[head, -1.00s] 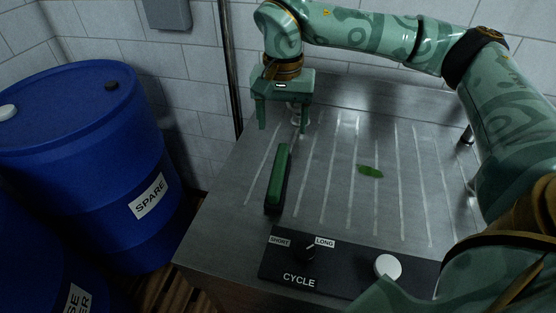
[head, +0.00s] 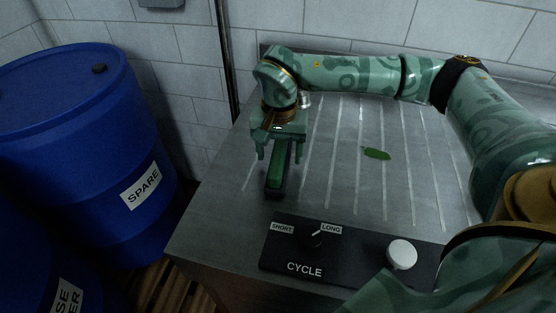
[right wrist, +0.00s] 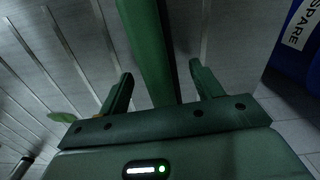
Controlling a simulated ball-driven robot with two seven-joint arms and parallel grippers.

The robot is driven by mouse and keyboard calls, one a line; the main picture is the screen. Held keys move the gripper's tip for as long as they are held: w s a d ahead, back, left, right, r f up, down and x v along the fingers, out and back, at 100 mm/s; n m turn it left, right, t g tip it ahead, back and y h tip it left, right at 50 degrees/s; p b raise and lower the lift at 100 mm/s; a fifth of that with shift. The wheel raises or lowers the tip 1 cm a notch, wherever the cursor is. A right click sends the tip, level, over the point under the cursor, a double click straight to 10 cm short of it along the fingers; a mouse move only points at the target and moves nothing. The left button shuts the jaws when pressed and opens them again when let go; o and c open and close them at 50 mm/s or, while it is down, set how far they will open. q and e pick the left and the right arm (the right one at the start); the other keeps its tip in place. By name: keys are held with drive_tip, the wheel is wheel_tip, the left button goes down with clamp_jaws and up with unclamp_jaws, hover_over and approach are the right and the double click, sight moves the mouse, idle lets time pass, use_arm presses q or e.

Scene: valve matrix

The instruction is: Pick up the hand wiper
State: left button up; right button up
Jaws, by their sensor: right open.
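The hand wiper, with a green handle over a black lower part, lies on the grooved metal drainboard (head: 335,190) in the head view. Its near part (head: 275,182) shows below my right gripper. My right gripper (head: 281,158) is open above the wiper, its fingers one on each side of the handle. In the right wrist view the green handle (right wrist: 150,45) runs between the two open fingertips (right wrist: 160,80), with a gap on both sides. The far end of the wiper is hidden by the gripper in the head view. My left gripper is not in view.
A black CYCLE panel (head: 345,262) with a dark selector knob (head: 311,238) and a white knob (head: 402,254) lies at the near edge. A green leaf (head: 376,153) lies right of the wiper. A blue SPARE drum (head: 80,150) stands left; a tiled wall is behind.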

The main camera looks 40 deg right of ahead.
drive_tip(key=shift+f, duration=0.8)
drive_tip(key=shift+r, duration=0.1)
drive_tip(key=shift+c, duration=1.3)
drive_tip(key=c, duration=0.9)
